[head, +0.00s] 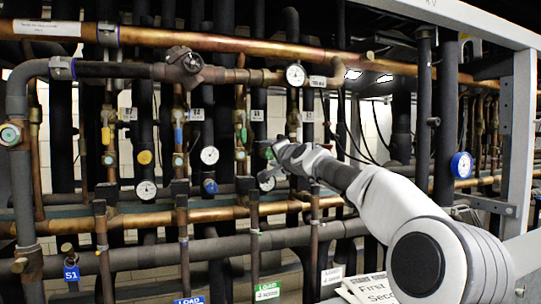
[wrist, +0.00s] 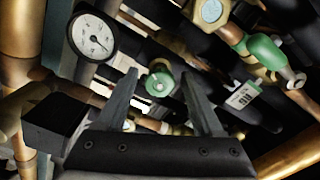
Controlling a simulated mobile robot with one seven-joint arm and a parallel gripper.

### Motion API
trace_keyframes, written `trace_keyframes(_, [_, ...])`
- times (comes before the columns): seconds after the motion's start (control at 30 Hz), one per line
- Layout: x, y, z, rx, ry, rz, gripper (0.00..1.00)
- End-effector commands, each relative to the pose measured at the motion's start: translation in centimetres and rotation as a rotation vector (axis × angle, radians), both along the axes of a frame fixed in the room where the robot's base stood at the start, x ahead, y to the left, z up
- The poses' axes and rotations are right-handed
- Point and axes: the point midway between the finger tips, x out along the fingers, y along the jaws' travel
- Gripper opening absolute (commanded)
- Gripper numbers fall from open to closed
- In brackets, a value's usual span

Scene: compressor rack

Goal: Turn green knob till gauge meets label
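The green knob (wrist: 158,85) shows end-on in the wrist view, between my fingertips, with a gap on each side. In the head view a bit of green (head: 267,153) shows at the tip of my gripper (head: 276,151), mostly hidden by it. In the wrist view my gripper (wrist: 160,76) is open, its two fingers apart and nothing held. A round white-faced gauge (wrist: 92,37) with a dark needle is at upper left; its reading is too small to tell. A white label (wrist: 243,95) with a green part hangs to the right; its text is not legible.
A second green handle (wrist: 264,52) on a brass valve is at upper right in the wrist view. Copper pipes (head: 230,43) and dark pipes crowd the rack around my gripper. A white frame post (head: 521,140) stands at right.

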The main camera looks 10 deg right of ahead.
Motion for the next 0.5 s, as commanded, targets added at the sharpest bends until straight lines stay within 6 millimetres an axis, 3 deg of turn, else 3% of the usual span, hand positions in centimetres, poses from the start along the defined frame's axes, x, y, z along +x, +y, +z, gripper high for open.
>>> trace_keyframes(0.33, [-0.2, -0.1, 0.0, -0.001, -0.001, -0.001, 0.72])
trace_keyframes(0.5, [-1.6, -0.5, -0.3, -0.001, -0.003, -0.003, 0.72])
